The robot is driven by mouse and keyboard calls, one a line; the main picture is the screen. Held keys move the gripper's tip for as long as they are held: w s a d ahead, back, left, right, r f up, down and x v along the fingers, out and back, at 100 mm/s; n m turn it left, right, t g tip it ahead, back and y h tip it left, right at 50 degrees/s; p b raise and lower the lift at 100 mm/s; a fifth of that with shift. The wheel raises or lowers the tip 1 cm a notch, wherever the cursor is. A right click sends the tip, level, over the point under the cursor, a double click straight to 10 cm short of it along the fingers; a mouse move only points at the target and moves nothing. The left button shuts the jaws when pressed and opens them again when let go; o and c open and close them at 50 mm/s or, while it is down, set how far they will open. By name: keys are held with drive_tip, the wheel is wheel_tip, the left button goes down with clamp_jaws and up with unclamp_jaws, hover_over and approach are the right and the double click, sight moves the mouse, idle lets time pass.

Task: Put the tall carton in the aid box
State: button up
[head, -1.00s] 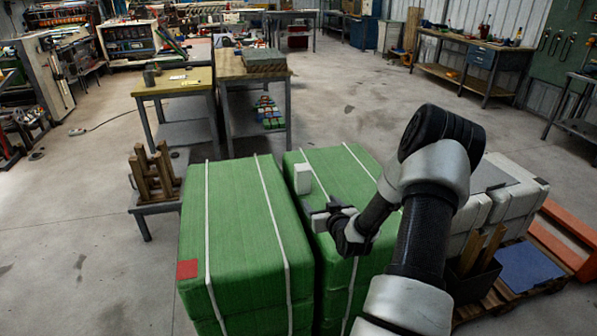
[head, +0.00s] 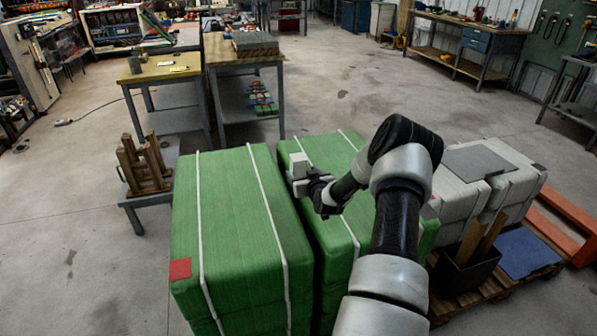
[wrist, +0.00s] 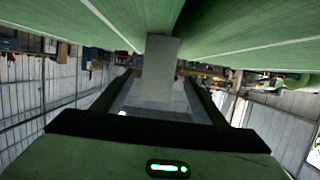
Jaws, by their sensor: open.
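The tall carton (head: 299,162), a small pale upright box, stands on top of the right green bale (head: 330,150), near its left edge. My gripper (head: 298,181) is at the carton, low over the bale top. In the wrist view the carton (wrist: 160,66) lies straight ahead, between the two spread fingers of my gripper (wrist: 160,85). The jaws are open and I see no clear contact with the carton. My gripper hides the carton's lower part in the head view. I cannot make out which thing is the aid box.
A second green bale (head: 232,215) with a red patch stands to the left, across a narrow gap. At right are pale stacked sacks (head: 470,180), a dark box with wooden pieces (head: 466,270) and a blue panel (head: 528,252). A low stand (head: 150,200) and benches stand beyond.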

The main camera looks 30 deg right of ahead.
sight(301, 168)
drive_tip(key=shift+r+b+x, duration=0.15)
drive_tip(key=shift+b+x, duration=0.05)
drive_tip(key=shift+x, duration=1.35)
drive_tip(key=shift+r+b+x, duration=0.15)
drive_tip(key=shift+x, duration=1.4)
drive_tip(key=shift+d, duration=0.2)
drive_tip(key=shift+c, duration=0.5)
drive_tip(key=c, duration=1.1)
drive_tip(key=shift+r, duration=0.1)
